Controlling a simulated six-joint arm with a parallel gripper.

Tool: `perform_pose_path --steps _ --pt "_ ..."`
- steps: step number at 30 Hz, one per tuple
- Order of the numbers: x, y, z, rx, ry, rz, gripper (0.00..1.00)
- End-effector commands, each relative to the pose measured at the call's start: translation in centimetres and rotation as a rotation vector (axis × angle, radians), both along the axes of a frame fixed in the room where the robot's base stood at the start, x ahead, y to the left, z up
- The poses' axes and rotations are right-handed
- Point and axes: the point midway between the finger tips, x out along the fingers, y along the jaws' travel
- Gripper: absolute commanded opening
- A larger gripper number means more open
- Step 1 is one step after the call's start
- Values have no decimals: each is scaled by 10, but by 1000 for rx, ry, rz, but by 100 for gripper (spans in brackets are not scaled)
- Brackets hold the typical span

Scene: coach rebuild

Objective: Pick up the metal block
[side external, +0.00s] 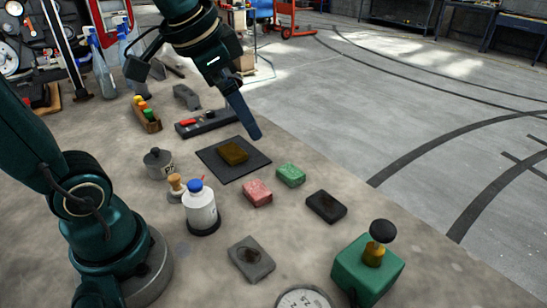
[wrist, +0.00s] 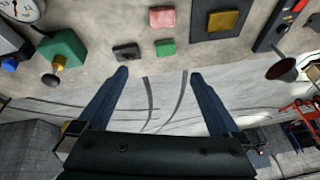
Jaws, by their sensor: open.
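A brass-coloured metal block (side external: 232,153) lies on a dark square mat (side external: 209,161) in the side view. In the wrist view the block (wrist: 222,20) is near the top edge, right of centre, on the mat (wrist: 199,32). My gripper (side external: 253,132) is above the bench near the mat's right side, apart from the block. In the wrist view my gripper (wrist: 160,74) has its two fingers wide apart with nothing between them. In the side view the fingers overlap, so one mostly hides the other.
Near the mat are a pink block (side external: 257,193), a green block (side external: 291,175) and a black block (side external: 326,206). A white bottle (side external: 201,212) and grey pot (side external: 158,163) stand left. A dark tool tray (side external: 209,123) lies behind. The bench edge drops off at right.

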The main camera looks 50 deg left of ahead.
Motion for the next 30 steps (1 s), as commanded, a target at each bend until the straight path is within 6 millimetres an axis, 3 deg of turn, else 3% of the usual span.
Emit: perform_pose_path --steps 3,8,13,21,30 --pt "29 25 -5 18 63 10 100" --pt "61 62 -22 24 145 27 100" --pt "84 108 -55 6 238 66 100" --pt "87 168 -122 -66 367 171 100" --pt "73 183 -159 -113 429 226 100"
